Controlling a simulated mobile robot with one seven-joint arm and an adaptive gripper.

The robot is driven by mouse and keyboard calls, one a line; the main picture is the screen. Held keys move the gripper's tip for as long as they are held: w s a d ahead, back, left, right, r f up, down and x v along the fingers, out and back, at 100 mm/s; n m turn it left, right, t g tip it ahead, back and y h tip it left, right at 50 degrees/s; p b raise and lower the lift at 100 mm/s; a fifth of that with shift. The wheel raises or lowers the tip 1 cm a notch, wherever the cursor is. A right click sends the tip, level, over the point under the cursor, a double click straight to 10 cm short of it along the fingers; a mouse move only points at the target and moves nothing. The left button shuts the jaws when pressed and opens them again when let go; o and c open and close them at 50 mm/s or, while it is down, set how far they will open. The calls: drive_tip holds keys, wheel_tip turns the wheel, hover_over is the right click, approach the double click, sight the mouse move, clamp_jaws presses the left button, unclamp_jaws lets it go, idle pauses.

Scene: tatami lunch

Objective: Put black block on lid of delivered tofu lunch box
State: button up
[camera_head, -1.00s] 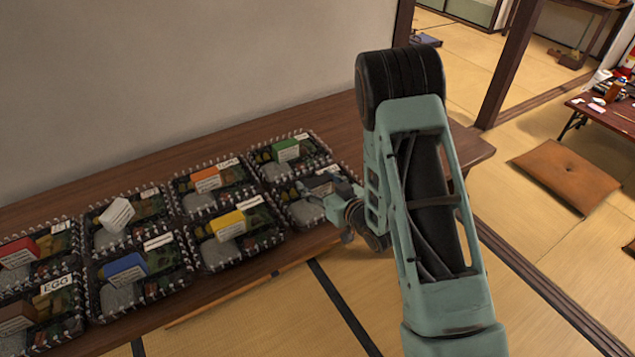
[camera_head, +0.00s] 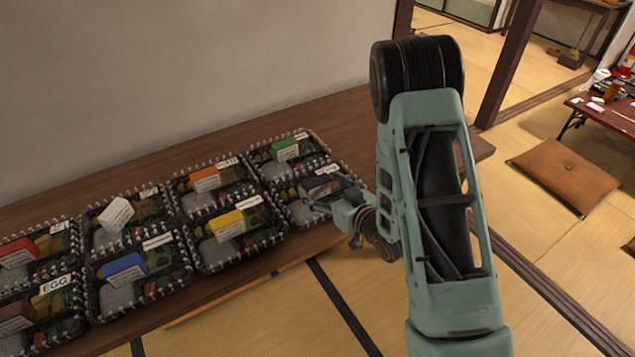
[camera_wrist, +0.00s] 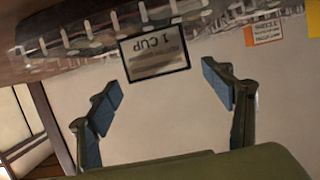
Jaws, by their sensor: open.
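The black block (camera_wrist: 155,58) shows in the wrist view as a dark-edged block with a pale label reading "1 CUP". It sits on the front right lunch box, partly hidden by my gripper in the head view. My gripper (camera_wrist: 163,82) is open, with a blue-tipped finger on either side of the block's near space; I cannot tell whether the block is between the tips. In the head view my gripper (camera_head: 328,196) is at the front right lunch box (camera_head: 297,216). I cannot make out a lunch box labelled tofu.
Several clear-lidded lunch boxes with coloured blocks stand in two rows on the wooden counter (camera_head: 345,118), including yellow (camera_head: 228,226), green (camera_head: 286,149) and blue (camera_head: 124,267). A low table (camera_head: 612,118) with small items and a brown cushion (camera_head: 565,166) are at right.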

drive_tip(key=v, duration=0.8)
drive_tip(key=shift+s+d, duration=0.1)
